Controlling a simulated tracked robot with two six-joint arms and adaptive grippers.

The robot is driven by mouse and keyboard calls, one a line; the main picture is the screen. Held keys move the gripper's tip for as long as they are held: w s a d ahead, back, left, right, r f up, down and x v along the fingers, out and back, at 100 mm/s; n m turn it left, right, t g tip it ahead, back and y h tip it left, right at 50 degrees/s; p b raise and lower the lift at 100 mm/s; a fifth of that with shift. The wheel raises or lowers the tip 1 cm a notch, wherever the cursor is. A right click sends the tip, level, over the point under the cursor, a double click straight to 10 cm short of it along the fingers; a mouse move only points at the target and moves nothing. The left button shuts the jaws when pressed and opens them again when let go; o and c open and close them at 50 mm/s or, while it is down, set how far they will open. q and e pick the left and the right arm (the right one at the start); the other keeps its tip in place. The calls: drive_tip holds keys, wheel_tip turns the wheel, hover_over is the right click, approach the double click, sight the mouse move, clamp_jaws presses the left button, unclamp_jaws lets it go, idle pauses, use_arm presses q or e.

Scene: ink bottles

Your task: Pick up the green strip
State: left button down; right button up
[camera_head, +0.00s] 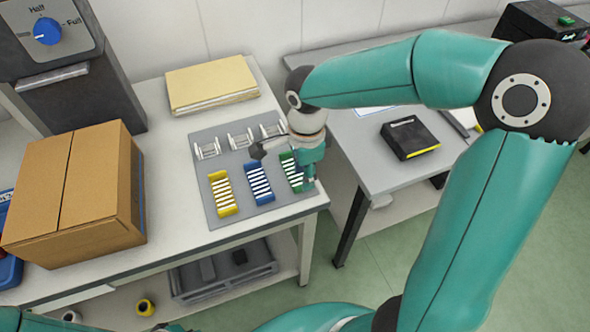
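The green strip (292,172) has white bars across it and lies at the right end of a row on the grey mat (213,140). My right wrist covers its right side in this view. My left gripper is out of view.
A blue strip (259,184) and a yellow strip (222,194) lie left of the green one. White racks (240,138) stand behind them. A cardboard box (88,190) is at left, a folder stack (212,84) behind. A black box (409,138) sits on the right table.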

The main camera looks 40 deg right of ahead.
drive_tip(key=shift+w+f, duration=0.1)
drive_tip(key=shift+f, duration=1.9)
clamp_jaws()
